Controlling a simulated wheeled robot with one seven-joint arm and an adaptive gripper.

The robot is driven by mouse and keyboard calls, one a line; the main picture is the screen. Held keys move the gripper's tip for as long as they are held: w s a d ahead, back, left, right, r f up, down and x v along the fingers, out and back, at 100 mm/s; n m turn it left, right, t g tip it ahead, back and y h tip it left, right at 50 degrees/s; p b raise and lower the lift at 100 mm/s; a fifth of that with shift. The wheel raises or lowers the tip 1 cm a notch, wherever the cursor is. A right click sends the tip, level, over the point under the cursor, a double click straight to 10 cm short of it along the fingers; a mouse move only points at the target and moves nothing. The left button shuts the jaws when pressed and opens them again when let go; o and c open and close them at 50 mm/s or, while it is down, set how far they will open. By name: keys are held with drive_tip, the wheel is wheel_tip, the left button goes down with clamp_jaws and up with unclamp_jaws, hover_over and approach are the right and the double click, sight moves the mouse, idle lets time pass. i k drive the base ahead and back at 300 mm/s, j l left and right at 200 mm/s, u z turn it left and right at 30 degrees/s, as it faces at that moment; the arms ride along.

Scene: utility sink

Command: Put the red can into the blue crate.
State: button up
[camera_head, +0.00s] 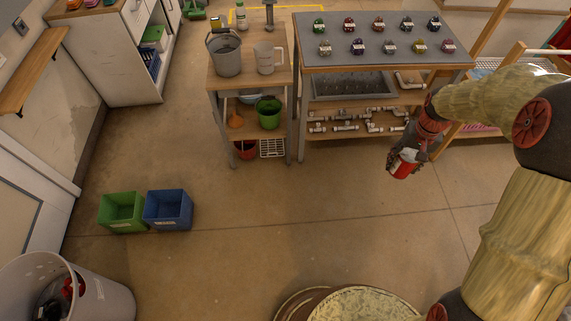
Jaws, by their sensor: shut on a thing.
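The red can (401,170) is held in my gripper (405,157) at the right of the head view. My gripper is shut on the can, above the floor and in front of the sink bench. The can is tilted, and its upper part is partly hidden by the fingers. The blue crate (168,223) stands on the floor at the left, well apart from my gripper. It is open at the top and carries a small pale label on its front. Its inside looks empty.
A green crate (121,226) stands directly left of the blue one. A pale bin (103,296) with things in it is at the lower left. A wooden cart (215,88) and the sink bench (470,58) stand at the back. The floor between is clear.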

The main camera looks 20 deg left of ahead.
sight(174, 215)
drive_tip(key=j+u, duration=0.15)
drive_tip(key=j, duration=0.35)
drive_tip(key=j+u, duration=0.2)
drive_tip(key=j, duration=0.3)
drive_tip(key=i+j+u, duration=0.15)
drive_tip(key=j, duration=0.3)
drive_tip(key=i+j+u, duration=0.15)
drive_tip(key=j, duration=0.3)
drive_tip(key=i+j+u, duration=0.2)
drive_tip(key=j, duration=0.3)
drive_tip(key=i+j, duration=0.1)
drive_tip(key=j, duration=0.65)
drive_tip(key=i+j, duration=0.15)
drive_tip(key=j, duration=0.25)
